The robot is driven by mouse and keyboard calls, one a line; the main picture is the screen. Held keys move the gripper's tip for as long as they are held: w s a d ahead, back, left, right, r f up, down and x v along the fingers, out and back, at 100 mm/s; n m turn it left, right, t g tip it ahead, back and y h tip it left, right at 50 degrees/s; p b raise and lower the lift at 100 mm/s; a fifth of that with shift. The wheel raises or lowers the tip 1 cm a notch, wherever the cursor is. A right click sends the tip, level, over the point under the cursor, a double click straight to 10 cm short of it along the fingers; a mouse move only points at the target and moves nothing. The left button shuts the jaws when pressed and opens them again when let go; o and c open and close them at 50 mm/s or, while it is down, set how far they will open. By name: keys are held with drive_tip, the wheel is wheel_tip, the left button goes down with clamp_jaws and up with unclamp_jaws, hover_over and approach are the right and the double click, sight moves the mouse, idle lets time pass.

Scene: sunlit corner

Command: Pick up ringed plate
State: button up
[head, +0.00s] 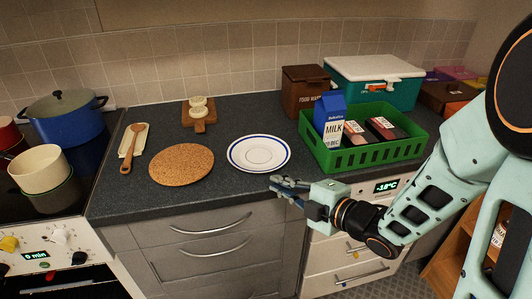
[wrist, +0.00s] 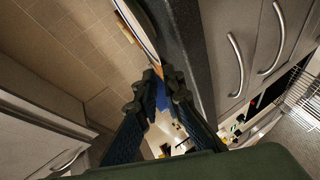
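The ringed plate (head: 259,153) is white with a blue ring near its rim. It lies flat on the dark counter, left of the green crate. My gripper (head: 274,183) is at the counter's front edge, just in front of the plate's near rim, with its fingers pointing left. In the wrist view the plate (wrist: 139,24) shows nearly edge-on at the top, its rim running down towards the fingertips of my gripper (wrist: 162,76). The fingers are a little apart, with a narrow gap between them. Whether the rim touches a fingertip cannot be told.
A cork mat (head: 181,165) lies left of the plate. The green crate (head: 372,155) with a milk carton (head: 329,120) stands close on the right. A small wooden board (head: 199,120) is behind. Drawers (head: 213,245) with handles are below the counter edge.

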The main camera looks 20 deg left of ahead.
sight(257, 182)
drive_tip(key=x, duration=0.9)
drive_tip(key=shift+a, duration=0.15)
clamp_jaws()
drive_tip(key=shift+r+p, duration=0.25)
drive_tip(key=shift+p, duration=0.05)
